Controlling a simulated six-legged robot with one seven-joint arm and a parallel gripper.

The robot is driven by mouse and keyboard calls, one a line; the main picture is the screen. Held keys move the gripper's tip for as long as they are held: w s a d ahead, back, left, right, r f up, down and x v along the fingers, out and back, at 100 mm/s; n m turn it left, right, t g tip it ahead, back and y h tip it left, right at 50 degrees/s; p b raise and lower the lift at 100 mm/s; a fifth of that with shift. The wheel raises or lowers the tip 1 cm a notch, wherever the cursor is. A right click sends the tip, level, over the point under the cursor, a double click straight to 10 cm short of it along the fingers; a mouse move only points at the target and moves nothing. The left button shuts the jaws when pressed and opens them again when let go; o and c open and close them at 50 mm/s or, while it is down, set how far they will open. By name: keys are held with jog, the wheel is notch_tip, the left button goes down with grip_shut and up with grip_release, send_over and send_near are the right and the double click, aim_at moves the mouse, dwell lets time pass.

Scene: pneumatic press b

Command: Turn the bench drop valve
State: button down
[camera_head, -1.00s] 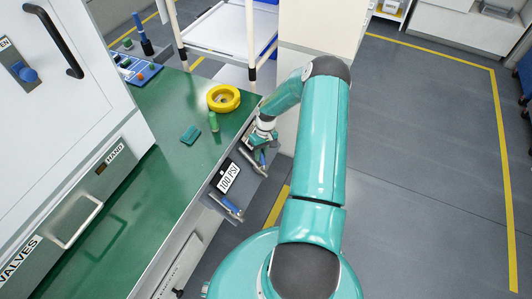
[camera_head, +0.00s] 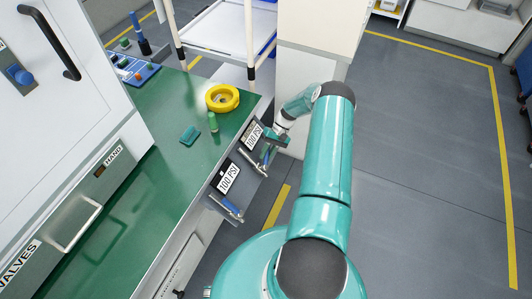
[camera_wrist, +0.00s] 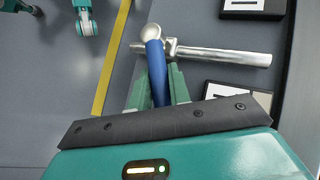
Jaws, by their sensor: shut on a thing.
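A valve with a blue lever (camera_wrist: 155,70) and a silver pipe body (camera_wrist: 225,55) is mounted on the grey panel at the bench's edge. My gripper (camera_wrist: 158,84) has its two green fingers shut around the lever, one on each side. The lever points back from the silver hub toward my wrist, across the pipe. In the head view my gripper (camera_head: 276,142) is at the panel's far part, beside the upper 100 PSI label (camera_head: 252,135); the fingers are too small to make out there. A second blue-handled valve (camera_head: 232,206) sits nearer, below the lower 100 PSI label (camera_head: 229,177).
A white cabinet (camera_head: 65,110) stands left, a shelf cart (camera_head: 215,35) behind. The grey floor (camera_head: 420,150) to the right is clear.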

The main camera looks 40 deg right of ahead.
jog(key=f+m+y, duration=0.1)
jog(key=m, duration=0.1)
jog(key=s+d+m+t+y, duration=0.1)
jog(key=y, duration=0.1)
jog(key=shift+s+d+f+m, duration=0.1)
jog(key=shift+f+m, duration=0.25)
jog(key=shift+m, duration=0.05)
jog(key=shift+t, duration=0.3)
jog(key=c, duration=1.3)
grip_release()
jog(key=v, duration=1.3)
jog(key=shift+d, duration=0.45)
